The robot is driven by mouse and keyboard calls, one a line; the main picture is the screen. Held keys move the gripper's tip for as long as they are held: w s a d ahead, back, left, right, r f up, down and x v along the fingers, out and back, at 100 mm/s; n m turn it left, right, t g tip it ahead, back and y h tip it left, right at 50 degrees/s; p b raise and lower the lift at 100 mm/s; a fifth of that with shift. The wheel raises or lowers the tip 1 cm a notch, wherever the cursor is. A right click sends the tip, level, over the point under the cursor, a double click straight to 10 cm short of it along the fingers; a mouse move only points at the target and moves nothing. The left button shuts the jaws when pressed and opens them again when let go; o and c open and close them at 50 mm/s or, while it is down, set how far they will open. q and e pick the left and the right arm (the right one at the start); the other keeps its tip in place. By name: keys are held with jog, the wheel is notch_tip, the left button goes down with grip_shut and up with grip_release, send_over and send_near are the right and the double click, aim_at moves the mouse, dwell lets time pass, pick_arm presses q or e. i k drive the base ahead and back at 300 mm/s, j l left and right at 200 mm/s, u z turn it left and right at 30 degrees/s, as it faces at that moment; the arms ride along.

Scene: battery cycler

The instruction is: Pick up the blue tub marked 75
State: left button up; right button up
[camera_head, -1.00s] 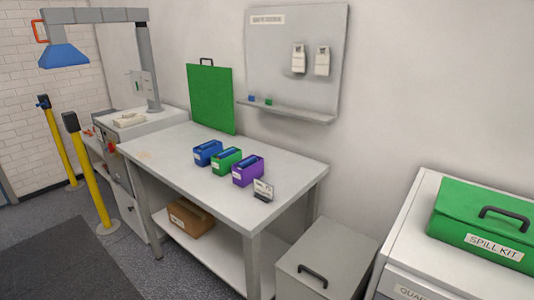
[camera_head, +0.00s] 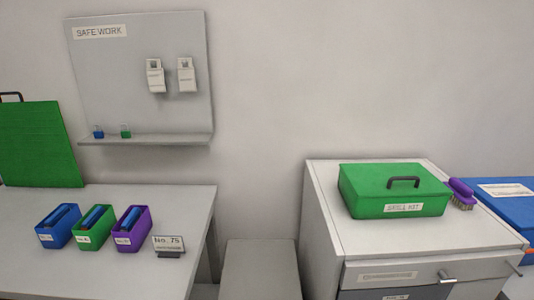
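A blue tub (camera_head: 58,226) stands on the left table at the left end of a row of three tubs. It has a white label whose number is too small to read, and a dark blue item shows inside it. A green tub (camera_head: 95,228) and a purple tub (camera_head: 132,229) stand to its right, each with a label and a blue item inside. A small sign reading "No. 75" (camera_head: 169,245) stands right of the purple tub. Neither of my grippers is in view.
A grey bin (camera_head: 260,270) stands between the table and a white cabinet (camera_head: 330,210) bearing a green spill kit (camera_head: 395,190).

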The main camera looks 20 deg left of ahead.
aim_at(57, 238)
jog(key=k+j+z, duration=0.15)
jog(key=j, duration=0.25)
jog(key=k+j+z, duration=0.15)
jog(key=j, duration=0.25)
jog(key=k+j+z, duration=0.15)
jog(key=j, duration=0.25)
jog(key=k+j+z, duration=0.15)
jog(key=j, duration=0.2)
jog(key=k+j+z, duration=0.15)
jog(key=j, duration=0.2)
